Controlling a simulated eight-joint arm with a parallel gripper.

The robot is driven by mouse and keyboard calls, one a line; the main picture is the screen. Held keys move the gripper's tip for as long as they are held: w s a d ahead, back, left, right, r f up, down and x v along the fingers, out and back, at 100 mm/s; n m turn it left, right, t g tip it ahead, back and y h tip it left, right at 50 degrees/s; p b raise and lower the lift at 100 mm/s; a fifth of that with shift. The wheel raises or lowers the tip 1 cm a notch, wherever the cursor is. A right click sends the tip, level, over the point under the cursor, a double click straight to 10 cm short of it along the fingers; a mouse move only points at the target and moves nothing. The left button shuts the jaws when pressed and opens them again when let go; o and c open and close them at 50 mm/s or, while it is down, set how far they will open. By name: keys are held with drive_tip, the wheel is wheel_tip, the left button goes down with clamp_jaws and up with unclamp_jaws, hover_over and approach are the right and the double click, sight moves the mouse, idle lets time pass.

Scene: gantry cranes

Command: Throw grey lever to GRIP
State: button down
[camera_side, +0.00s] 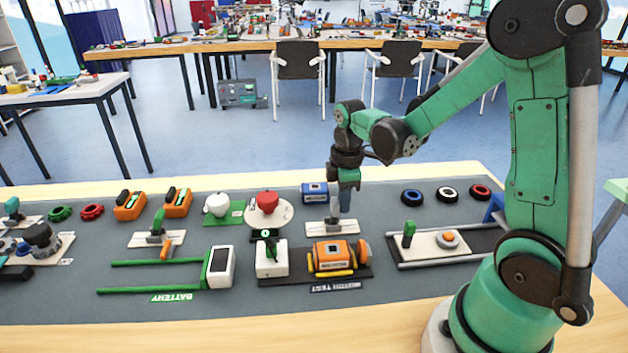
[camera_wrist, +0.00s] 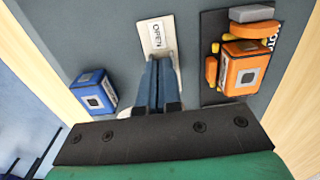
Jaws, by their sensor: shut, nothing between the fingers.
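A white plate (camera_side: 318,228) lies on the grey mat under my gripper (camera_side: 346,205). No GRIP label is readable. I cannot make out the grey lever clearly; my fingers cover the middle of the plate, where a small dark part (camera_side: 333,221) shows in the side view. My gripper points down over the plate. In the wrist view its two blue fingers (camera_wrist: 160,62) are together, with nothing seen between them. Whether they touch a lever is hidden.
A blue box (camera_side: 314,190) stands close to the plate, left of my fingers in the wrist view. An orange block (camera_side: 334,255) on a dark base is close on the other side. A green-lever plate (camera_side: 425,244) stands to the right. Bare mat lies behind the rings.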

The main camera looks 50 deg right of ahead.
drive_tip(key=shift+w+a, duration=0.4)
drive_tip(key=shift+s+d+r, duration=0.1)
drive_tip(key=shift+s+d, duration=0.4)
wheel_tip(320, 180, up, 7)
idle(0.4)
drive_tip(key=shift+a, duration=0.1)
drive_tip(key=s+a+r+m+t, duration=0.2)
drive_tip(key=a+m+t, duration=0.5)
drive_tip(key=a+m, duration=0.2)
drive_tip(key=shift+s+a, duration=0.4)
drive_tip(key=shift+a, duration=0.2)
